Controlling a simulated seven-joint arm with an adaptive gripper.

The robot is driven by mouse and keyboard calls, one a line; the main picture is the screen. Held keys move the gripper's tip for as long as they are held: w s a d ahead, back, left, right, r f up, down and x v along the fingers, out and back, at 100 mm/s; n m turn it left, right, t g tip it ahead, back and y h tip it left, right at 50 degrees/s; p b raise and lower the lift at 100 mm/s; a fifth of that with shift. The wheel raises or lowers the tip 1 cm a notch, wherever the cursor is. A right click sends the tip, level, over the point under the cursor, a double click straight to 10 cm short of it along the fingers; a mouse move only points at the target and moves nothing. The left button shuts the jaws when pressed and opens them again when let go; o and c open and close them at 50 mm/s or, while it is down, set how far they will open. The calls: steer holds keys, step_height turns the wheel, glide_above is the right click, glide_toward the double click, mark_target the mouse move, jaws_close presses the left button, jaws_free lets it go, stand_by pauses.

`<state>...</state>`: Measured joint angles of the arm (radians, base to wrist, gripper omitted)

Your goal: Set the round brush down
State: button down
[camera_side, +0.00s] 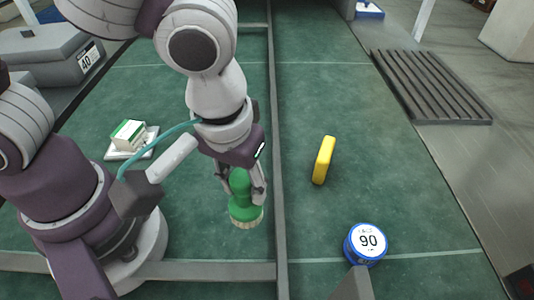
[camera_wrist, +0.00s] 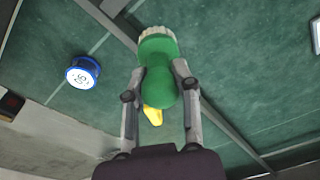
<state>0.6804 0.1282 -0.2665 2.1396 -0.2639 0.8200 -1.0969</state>
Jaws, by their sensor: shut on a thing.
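The round brush has a green knob handle and pale bristles. In the side view the brush (camera_side: 243,208) hangs upright, bristles down, in my gripper (camera_side: 242,190). My gripper is shut on the green handle, with a finger on either side. In the wrist view the brush (camera_wrist: 157,82) sits between the fingertips of my gripper (camera_wrist: 160,75), bristles pointing away from me. The brush is close to the grey rail on its left-hand surface side. I cannot tell whether the bristles touch the green surface.
A grey rail (camera_side: 279,215) runs beside the brush. Right of it stand a yellow block (camera_side: 323,160) and a blue round tin marked 90 (camera_side: 366,244). A green-and-white box (camera_side: 128,134) lies on a white tray (camera_side: 145,153) at left. Green surface around the yellow block is free.

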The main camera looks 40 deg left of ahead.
steer(key=s+d+f+m, duration=0.1)
steer(key=s+d+m, duration=0.1)
steer(key=s+m, duration=0.3)
steer(key=shift+n+h, duration=0.3)
steer(key=shift+n, duration=0.2)
steer(key=f, duration=0.5)
steer(key=s+f, duration=0.1)
steer(key=f, duration=0.1)
steer(key=shift+d+f, duration=0.1)
steer(key=shift+f, duration=0.2)
steer(key=c, duration=0.8)
jaws_free()
steer(key=shift+f, duration=0.1)
step_height(320, 180, up, 12)
steer(key=s, duration=0.2)
steer(key=w+a+r+t, duration=0.1)
steer(key=w+a, duration=0.2)
steer(key=a, duration=0.2)
steer(key=w+a+r+t, duration=0.1)
steer(key=w+a+r, duration=0.1)
steer(key=a, duration=0.4)
steer(key=w+a+r+t, duration=0.1)
steer(key=w+a+t, duration=0.1)
steer(key=a, duration=0.4)
steer(key=shift+w+r, duration=0.4)
steer(key=shift+w, duration=0.45)
